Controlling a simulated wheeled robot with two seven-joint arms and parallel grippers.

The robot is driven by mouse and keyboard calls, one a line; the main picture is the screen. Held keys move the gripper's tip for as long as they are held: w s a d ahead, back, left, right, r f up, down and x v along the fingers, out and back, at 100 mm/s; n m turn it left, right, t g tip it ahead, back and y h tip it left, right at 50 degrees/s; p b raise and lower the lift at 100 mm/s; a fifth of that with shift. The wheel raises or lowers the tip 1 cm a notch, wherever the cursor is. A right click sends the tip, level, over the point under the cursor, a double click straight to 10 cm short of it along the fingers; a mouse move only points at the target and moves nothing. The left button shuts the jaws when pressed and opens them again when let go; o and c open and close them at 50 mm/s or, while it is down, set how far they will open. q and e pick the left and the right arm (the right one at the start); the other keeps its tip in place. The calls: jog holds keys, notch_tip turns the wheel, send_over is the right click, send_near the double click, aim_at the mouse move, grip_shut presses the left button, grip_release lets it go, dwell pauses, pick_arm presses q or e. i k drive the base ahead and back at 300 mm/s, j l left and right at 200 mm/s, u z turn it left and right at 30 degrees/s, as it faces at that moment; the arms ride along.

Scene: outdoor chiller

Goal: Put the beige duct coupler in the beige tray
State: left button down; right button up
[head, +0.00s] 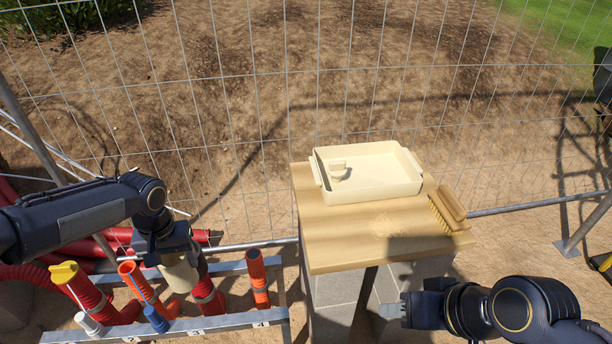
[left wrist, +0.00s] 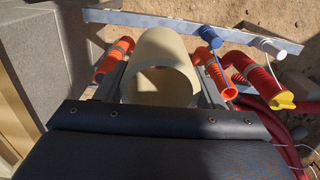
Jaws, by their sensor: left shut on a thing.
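The beige duct coupler (head: 180,274) is a smooth cylinder held in my left gripper (head: 176,258), over the hose rack at the lower left. In the left wrist view the coupler (left wrist: 166,50) lies between the two fingers of my left gripper (left wrist: 163,88), with its open end towards the camera. I cannot tell whether it touches the rack.
The metal rack (head: 225,322) holds several red and orange hoses with coloured ends close around the coupler. A wooden brush (head: 448,208) lies at the right of the tabletop (head: 335,245). The table's front left is clear. A wire fence (head: 250,100) stands behind.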

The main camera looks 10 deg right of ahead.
aim_at(389, 174)
jog(key=l+u, duration=0.1)
jog(key=u, duration=0.35)
jog(key=k+l+u, duration=0.1)
jog(key=u, duration=0.35)
jog(key=k+u, duration=0.1)
jog(key=u, duration=0.35)
jog(key=k+l+z, duration=0.45)
jog(key=z, duration=1.75)
